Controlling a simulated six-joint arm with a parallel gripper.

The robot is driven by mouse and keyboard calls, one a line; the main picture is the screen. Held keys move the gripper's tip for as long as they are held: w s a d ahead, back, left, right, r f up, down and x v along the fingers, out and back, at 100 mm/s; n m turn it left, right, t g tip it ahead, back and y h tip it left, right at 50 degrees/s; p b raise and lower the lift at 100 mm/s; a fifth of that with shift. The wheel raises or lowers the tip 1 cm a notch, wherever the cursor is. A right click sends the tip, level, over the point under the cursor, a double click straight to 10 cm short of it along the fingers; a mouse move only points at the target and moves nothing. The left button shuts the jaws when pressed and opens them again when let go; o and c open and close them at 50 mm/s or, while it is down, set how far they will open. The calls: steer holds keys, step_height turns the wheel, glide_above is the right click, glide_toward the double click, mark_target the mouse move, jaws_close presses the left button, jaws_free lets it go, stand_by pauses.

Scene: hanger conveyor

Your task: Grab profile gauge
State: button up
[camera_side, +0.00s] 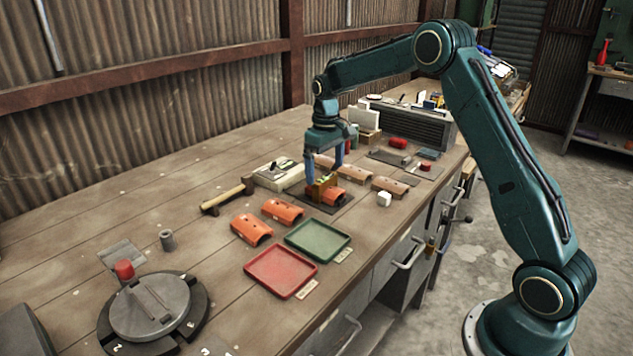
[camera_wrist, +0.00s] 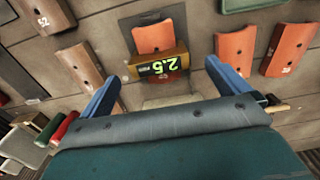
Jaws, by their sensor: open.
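The profile gauge (camera_wrist: 161,65) is a small brass-coloured block with a black and green label reading 2.5. It stands against an orange curved tile (camera_wrist: 155,37) on a dark plate; in the side view the gauge (camera_side: 319,188) is partly covered by a finger. My gripper (camera_wrist: 162,73) has two blue fingers spread wide, one on each side of the gauge in the wrist view, with visible gaps. In the side view my gripper (camera_side: 324,177) points down at the gauge, its fingertips low around it. I cannot tell their exact height from the plate.
More orange tiles (camera_side: 252,228) lie to the left, near a red tray (camera_side: 281,271) and a green tray (camera_side: 318,240). Brownish tiles (camera_side: 389,187) and a white cube (camera_side: 384,199) lie to the right. A hammer (camera_side: 227,195) and a turntable (camera_side: 152,306) are further left.

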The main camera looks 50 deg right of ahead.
mark_target(325, 178)
steer(key=shift+f, duration=0.7)
steer(key=shift+f, duration=2.6)
steer(key=c, duration=1.2)
steer(key=shift+c, duration=0.2)
steer(key=shift+r, duration=0.1)
step_height(325, 178, up, 20)
